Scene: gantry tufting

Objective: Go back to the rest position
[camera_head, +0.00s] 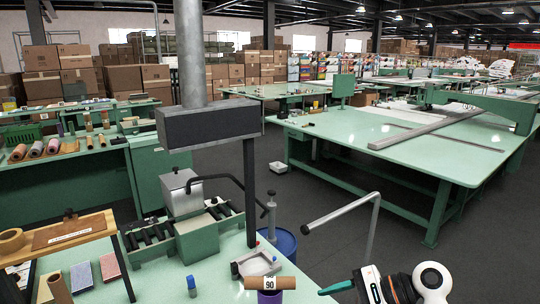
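Part of my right arm, white and black with an orange band, shows at the bottom right edge. A brown cardboard tube with a "90" label (284,283) lies level at the bottom middle, on top of a purple piece (269,297). It is apart from my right arm. My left gripper is not in view.
A pale green bench (214,282) is in front, with a roller rack (150,235), a dark box on a post (208,126) and a wooden shelf (85,232). A bent grey rail (345,211) stands near my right arm. A large green table (420,150) stands behind; dark floor lies between.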

